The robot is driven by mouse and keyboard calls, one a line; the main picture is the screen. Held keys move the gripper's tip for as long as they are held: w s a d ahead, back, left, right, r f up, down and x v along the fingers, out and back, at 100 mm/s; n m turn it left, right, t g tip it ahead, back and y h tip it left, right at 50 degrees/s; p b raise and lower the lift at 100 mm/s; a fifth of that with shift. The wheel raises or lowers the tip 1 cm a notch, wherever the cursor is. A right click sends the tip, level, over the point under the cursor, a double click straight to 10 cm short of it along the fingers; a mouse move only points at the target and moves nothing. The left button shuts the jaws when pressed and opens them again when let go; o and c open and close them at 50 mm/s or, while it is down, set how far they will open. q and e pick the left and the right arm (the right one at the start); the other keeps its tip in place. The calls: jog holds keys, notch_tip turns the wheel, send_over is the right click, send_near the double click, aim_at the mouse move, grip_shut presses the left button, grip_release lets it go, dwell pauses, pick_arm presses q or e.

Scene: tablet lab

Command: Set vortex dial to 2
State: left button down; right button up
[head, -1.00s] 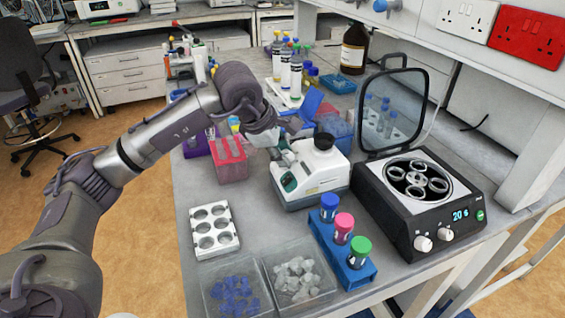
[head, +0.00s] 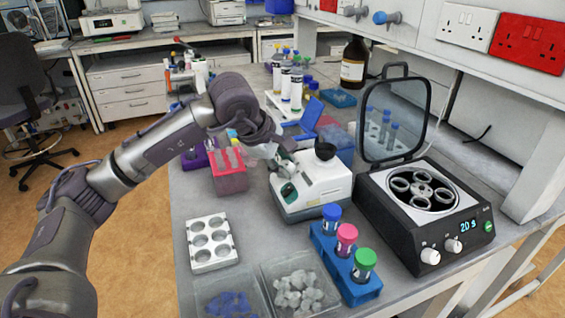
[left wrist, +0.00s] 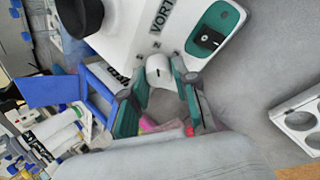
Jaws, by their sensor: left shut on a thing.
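The vortex mixer (head: 330,180) is a white box with a black cup on top, standing in the middle of the bench. My left gripper (head: 284,158) is at its far left side. In the left wrist view, the mixer (left wrist: 125,30) shows part of the word VORT, a green switch panel and small marks around a white dial (left wrist: 158,68). The green-padded fingers of my left gripper (left wrist: 160,95) are shut on this dial, one on each side. The dial has a short dark mark; the number it points to is too small to read. My right gripper is not in view.
A centrifuge (head: 425,215) with its lid up stands right of the mixer. A blue rack (head: 330,245) with capped tubes stands in front. A pink rack (head: 230,178) and a white six-hole rack (head: 212,243) are at the left. Bottles stand behind.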

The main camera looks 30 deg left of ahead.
pick_arm(q)
jog(key=c, duration=0.9)
grip_release()
jog(key=shift+r, duration=0.1)
jog(key=v, duration=1.2)
